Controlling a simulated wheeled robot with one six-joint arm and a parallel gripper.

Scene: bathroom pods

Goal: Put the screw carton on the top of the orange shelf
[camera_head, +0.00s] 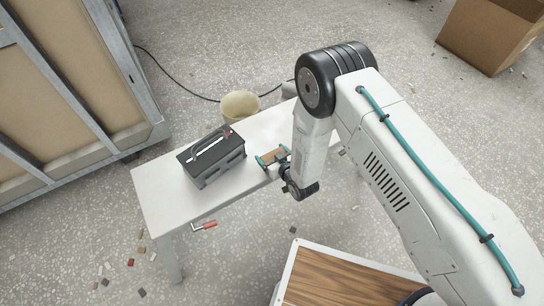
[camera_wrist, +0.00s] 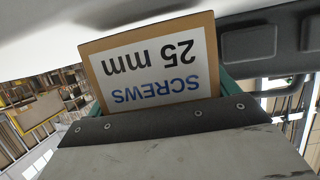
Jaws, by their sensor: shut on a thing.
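The screw carton (camera_wrist: 155,62) is a brown box with a white label reading "SCREWS 25 mm", upside down in the wrist view. It sits between the teal fingers of my gripper (camera_head: 272,158), which is shut on it. In the head view the carton (camera_head: 271,155) is small, at the right part of the white table, close to its front edge. Whether it touches the tabletop is hard to tell. I cannot make out an orange shelf in either view.
A beige bucket (camera_head: 240,106) is behind the table. A large cardboard box (camera_head: 490,35) stands at the back right.

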